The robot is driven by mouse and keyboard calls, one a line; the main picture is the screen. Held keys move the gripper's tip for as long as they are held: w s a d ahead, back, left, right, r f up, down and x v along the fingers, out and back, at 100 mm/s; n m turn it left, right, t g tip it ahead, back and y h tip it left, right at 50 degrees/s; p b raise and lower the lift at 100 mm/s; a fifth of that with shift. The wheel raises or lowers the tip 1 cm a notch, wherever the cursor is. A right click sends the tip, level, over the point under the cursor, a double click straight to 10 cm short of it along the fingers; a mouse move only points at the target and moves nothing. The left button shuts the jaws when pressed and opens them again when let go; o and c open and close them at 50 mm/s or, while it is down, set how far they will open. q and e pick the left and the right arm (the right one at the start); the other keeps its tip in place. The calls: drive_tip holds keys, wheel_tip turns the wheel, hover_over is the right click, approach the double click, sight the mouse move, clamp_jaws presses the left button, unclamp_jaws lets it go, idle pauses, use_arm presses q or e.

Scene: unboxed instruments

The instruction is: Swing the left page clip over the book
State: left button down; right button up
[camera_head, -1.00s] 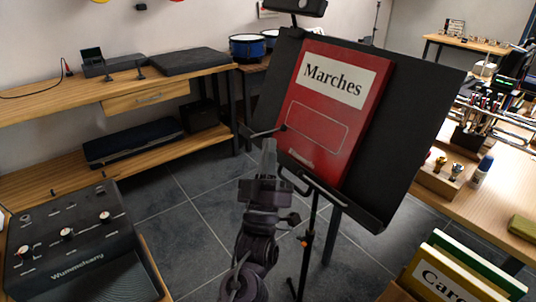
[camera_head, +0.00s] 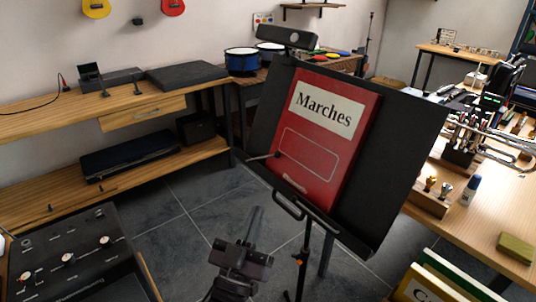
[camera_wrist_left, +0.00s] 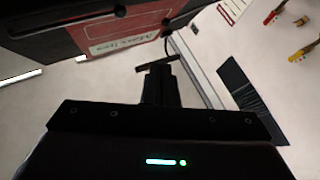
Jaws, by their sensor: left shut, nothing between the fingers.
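The red book (camera_head: 325,130) titled "Marches" leans upright on the black music stand (camera_head: 402,150). The left page clip (camera_head: 262,157) is a thin dark rod with a round tip at the stand's lower left. Its tip lies at the book's left edge, slightly overlapping the red cover. My left gripper (camera_head: 256,212) is shut and empty, below and left of the stand, apart from the clip. In the left wrist view, the gripper's fingers (camera_wrist_left: 160,88) point toward the book (camera_wrist_left: 120,32), which appears upside down. The clip (camera_wrist_left: 168,40) shows beside it. My right gripper is not in view.
A wooden shelf (camera_head: 60,128) runs along the left wall. A black pedal unit (camera_head: 65,260) is at lower left. A workbench (camera_head: 480,222) stands right. Floor between shelf and stand is clear.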

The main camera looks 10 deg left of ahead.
use_arm(q)
wheel_tip(320, 180, up, 4)
drive_tip(key=a+m+g+h+p, duration=0.2)
drive_tip(key=m+g+p, duration=0.1)
drive_tip(key=m+p, duration=0.3)
drive_tip(key=m+g+p, duration=0.3)
drive_tip(key=m+p, duration=0.3)
drive_tip(key=m, duration=0.1)
approach(276, 156)
drive_tip(key=x, duration=0.6)
drive_tip(key=shift+w, duration=0.4)
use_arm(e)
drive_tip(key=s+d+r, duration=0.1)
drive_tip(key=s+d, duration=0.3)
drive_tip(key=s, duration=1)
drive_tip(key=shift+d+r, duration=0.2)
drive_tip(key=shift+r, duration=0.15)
